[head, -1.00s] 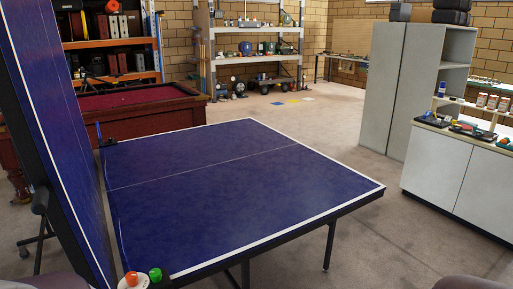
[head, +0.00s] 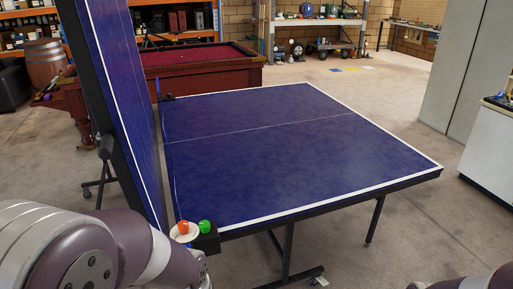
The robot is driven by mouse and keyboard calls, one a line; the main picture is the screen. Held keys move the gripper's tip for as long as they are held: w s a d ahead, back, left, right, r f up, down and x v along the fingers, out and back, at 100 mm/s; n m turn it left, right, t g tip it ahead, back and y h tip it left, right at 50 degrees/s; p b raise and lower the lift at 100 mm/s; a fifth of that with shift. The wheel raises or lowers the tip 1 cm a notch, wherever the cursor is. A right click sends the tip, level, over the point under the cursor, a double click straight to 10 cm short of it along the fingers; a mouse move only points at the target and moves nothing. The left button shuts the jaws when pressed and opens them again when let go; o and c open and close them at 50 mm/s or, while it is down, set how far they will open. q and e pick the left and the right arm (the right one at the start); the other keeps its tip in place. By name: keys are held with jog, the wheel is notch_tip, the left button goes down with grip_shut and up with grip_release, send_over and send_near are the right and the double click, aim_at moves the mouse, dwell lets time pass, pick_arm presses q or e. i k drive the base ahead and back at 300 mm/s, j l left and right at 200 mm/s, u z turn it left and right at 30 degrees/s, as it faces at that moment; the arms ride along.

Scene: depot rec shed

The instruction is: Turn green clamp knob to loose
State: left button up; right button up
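The green clamp knob (head: 204,227) sits on a dark clamp block (head: 207,241) at the near left corner of the blue table tennis table (head: 280,150). An orange knob (head: 183,227) on a white round base (head: 186,236) stands just left of it. My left arm comes in from the lower left and reaches close to the white base; its gripper fingers cannot be made out. Only a small part of my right arm shows at the bottom right edge, and its gripper is out of view.
The table's other half (head: 128,100) stands folded upright at the left. A red pool table (head: 200,65) is behind it. A white cabinet (head: 490,150) and a grey locker (head: 465,80) stand at the right. Carpet floor is open between the table and the cabinet.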

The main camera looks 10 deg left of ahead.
aim_at(204, 226)
jog(key=i+j+z, duration=0.2)
jog(key=j, duration=0.2)
jog(key=i+j+z, duration=0.2)
jog(key=j, duration=0.15)
jog(key=j+z, duration=0.2)
jog(key=j, duration=0.2)
